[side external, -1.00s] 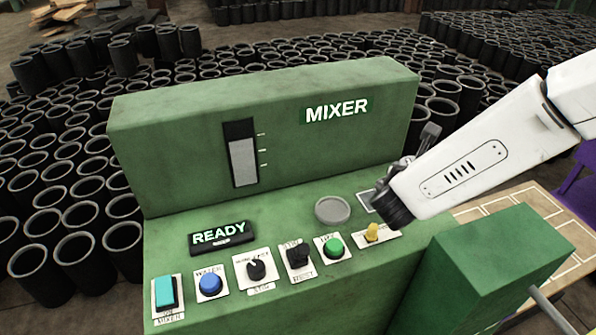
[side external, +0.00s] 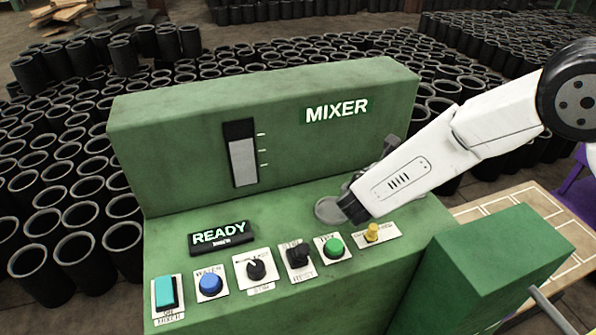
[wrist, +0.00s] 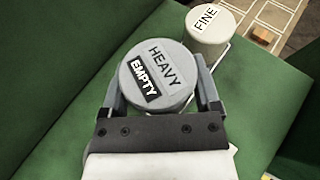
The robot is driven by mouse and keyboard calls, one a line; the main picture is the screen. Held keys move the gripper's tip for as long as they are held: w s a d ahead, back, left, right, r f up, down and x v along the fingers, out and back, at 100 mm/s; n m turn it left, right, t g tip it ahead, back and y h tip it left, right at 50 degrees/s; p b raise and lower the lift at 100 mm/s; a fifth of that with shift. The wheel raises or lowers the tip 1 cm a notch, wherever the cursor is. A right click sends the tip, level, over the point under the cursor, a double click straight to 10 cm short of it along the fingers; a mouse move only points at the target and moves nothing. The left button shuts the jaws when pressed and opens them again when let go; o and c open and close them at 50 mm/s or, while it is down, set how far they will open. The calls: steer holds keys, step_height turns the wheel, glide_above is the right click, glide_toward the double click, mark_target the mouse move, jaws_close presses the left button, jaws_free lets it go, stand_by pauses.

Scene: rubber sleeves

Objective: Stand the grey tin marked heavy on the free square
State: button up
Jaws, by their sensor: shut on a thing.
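The grey tin marked HEAVY (wrist: 160,75), also labelled EMPTY, sits between the two fingers of my gripper (wrist: 162,95) in the wrist view. My gripper is shut on it. In the side view my gripper (side external: 352,207) is low over the green panel, beside a round grey disc (side external: 327,211). I cannot tell whether that disc is the tin. A paler tin marked FINE (wrist: 207,30) stands just beyond the held tin, to the right. Pale outline lines show beside the FINE tin and right of my gripper. The free square is not clearly visible.
The green MIXER console (side external: 170,160) rises behind the panel. A green block (side external: 500,260) stands at right. Black sleeves crowd the floor behind.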

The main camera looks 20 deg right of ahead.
steer(key=shift+w+f, duration=0.25)
steer(key=shift+f, duration=1.6)
steer(key=shift+f, duration=0.1)
steer(key=o, duration=1.3)
steer(key=shift+c, duration=0.2)
steer(key=v, duration=1.2)
steer(key=shift+a, duration=0.1)
